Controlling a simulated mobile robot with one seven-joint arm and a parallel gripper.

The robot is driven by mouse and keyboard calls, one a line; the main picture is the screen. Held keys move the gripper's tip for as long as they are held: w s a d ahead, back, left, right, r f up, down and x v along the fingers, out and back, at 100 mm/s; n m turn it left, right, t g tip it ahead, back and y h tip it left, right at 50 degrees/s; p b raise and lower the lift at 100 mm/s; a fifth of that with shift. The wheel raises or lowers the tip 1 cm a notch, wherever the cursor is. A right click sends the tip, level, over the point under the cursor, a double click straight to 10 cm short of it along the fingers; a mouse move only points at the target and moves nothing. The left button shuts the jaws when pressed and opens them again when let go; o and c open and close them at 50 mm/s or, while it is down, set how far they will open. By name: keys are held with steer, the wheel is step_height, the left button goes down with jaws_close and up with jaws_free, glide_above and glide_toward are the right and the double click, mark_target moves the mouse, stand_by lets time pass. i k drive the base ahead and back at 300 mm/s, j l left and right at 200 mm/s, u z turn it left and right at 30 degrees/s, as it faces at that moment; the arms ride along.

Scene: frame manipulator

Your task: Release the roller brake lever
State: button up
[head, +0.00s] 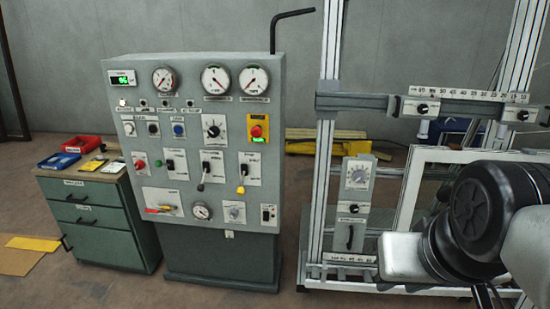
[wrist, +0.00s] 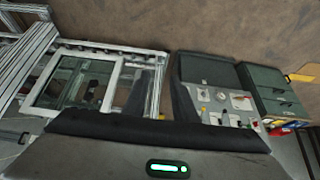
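No lever label is readable, so I cannot tell which one is the roller brake lever. In the head view the grey control cabinet (head: 190,150) carries a black lever (head: 203,176), a yellow-tipped lever (head: 242,180) and a red handle (head: 163,209). A black handle (head: 350,237) sits on a small plate low on the metal frame. A bent black bar (head: 273,32) rises behind the cabinet. My gripper (wrist: 160,90) has its two dark fingers apart and empty in the wrist view, away from all these. In the head view my arm mostly hides it at lower right.
The aluminium frame (head: 328,130) with a ruled crossbar (head: 370,103) stands right of the cabinet. A green drawer unit (head: 95,215) with red (head: 80,144) and blue (head: 58,161) trays stands left. Yellow boards (head: 35,243) lie on the floor. Floor before the cabinet looks clear.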

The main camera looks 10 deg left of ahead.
mark_target(201, 188)
steer(key=i+j, duration=0.25)
steer(key=i+j+z, duration=0.15)
steer(key=j, duration=0.3)
steer(key=i+j, duration=0.3)
steer(key=i+j+z, duration=0.1)
steer(key=j, duration=0.3)
steer(key=i+j, duration=0.3)
steer(key=i+j+z, duration=0.15)
steer(key=j, duration=0.3)
steer(key=i+j, duration=0.2)
steer(key=j, duration=0.2)
